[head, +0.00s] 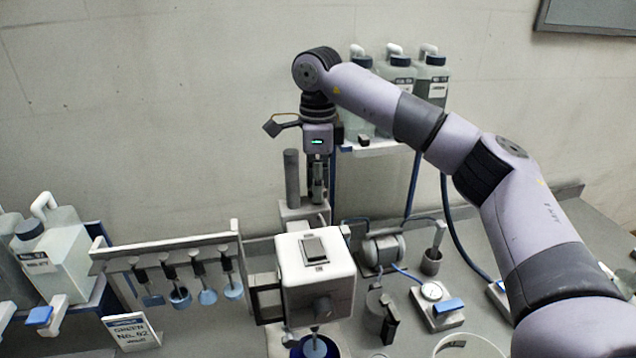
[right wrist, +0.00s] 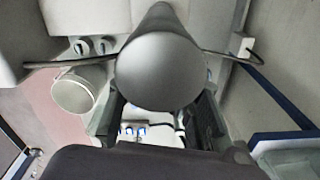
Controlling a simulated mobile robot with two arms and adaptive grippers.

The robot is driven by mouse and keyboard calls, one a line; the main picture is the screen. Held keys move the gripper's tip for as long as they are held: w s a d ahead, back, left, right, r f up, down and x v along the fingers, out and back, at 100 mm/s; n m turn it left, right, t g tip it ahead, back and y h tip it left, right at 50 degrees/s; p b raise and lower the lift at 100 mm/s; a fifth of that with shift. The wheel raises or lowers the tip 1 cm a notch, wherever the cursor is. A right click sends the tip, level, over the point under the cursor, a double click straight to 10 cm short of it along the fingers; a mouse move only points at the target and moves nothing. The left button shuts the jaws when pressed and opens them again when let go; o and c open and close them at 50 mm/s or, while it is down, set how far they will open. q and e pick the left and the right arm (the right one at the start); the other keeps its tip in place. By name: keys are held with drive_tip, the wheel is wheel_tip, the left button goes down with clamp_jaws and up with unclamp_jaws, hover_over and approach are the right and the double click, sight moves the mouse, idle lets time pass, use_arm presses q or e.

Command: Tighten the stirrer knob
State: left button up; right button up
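The white stirrer head (head: 315,270) stands in the middle of the bench. My right gripper (head: 318,195) points down behind the box, beside a grey upright post (head: 292,178). In the right wrist view the top of this grey post (right wrist: 160,70) stands close to the camera, in front of my right gripper (right wrist: 160,112). Its fingers show apart on either side, with no thing seen held; the post hides the fingertips. My left gripper is out of view.
A rack (head: 165,245) with several blue-ended stirrers stands left of the box. White jugs (head: 58,262) and a label card (head: 132,332) are further left.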

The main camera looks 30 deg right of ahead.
drive_tip(key=o, duration=0.4)
drive_tip(key=shift+o, duration=0.2)
wheel_tip(320, 180, up, 12)
idle(0.5)
idle(0.4)
